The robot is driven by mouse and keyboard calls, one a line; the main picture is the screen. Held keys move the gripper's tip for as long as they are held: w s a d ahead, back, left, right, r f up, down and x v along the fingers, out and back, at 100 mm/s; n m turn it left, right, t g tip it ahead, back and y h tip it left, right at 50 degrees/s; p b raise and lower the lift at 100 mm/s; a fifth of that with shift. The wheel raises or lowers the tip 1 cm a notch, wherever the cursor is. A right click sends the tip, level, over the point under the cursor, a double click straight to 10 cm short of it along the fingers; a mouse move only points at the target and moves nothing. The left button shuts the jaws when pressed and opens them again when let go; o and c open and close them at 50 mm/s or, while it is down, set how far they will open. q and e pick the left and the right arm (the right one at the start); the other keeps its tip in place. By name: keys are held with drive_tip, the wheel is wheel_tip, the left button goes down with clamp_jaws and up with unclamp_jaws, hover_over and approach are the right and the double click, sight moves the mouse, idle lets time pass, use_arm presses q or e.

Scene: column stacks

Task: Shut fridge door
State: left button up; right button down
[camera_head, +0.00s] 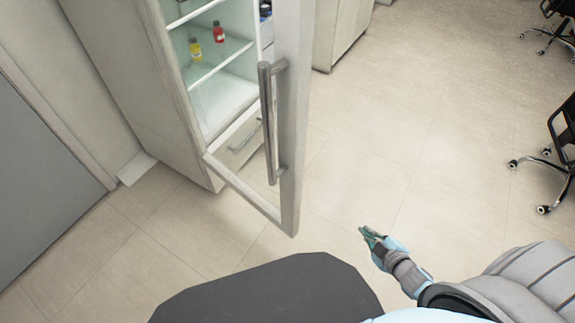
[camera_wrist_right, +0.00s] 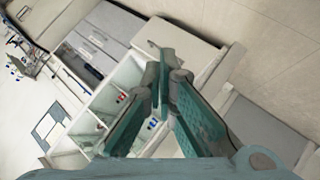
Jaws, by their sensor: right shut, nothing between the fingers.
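The fridge (camera_head: 135,75) stands at the upper left in the head view, open, with a few small bottles on its glass shelves. Its door (camera_head: 290,130) is swung out toward me, with a long vertical metal handle (camera_head: 269,125). My right gripper (camera_head: 366,234) is in front of me, right of the door's lower end and apart from it, shut and empty. In the right wrist view the gripper's green fingers (camera_wrist_right: 163,62) come together, with the fridge interior (camera_wrist_right: 128,73) behind them. My left gripper is out of the head view.
A yellow bottle (camera_head: 195,49) and a red bottle (camera_head: 218,32) stand on a fridge shelf. A white cabinet (camera_head: 340,30) is behind the door. Office chairs (camera_head: 555,150) stand at the right. The tiled floor (camera_head: 420,130) between door and chairs is clear.

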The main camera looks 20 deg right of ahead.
drive_tip(key=w+a+r+n+t+y, duration=0.2)
drive_tip(key=w+r+n, duration=0.1)
drive_tip(key=r, duration=0.3)
drive_tip(key=w+a+r+n+t+y, duration=0.1)
drive_tip(key=w+a+r+n+y, duration=0.15)
drive_tip(key=r, duration=0.35)
drive_tip(key=s+a+r+n+g+y, duration=0.25)
drive_tip(key=a+r+n+y, duration=0.65)
drive_tip(key=a+r+n, duration=0.45)
drive_tip(key=r, duration=0.1)
hover_over(297, 167)
drive_tip(key=s+a, duration=0.1)
drive_tip(key=s, duration=0.2)
drive_tip(key=shift+s+a+r, duration=0.15)
drive_tip(key=shift+s+r, duration=0.05)
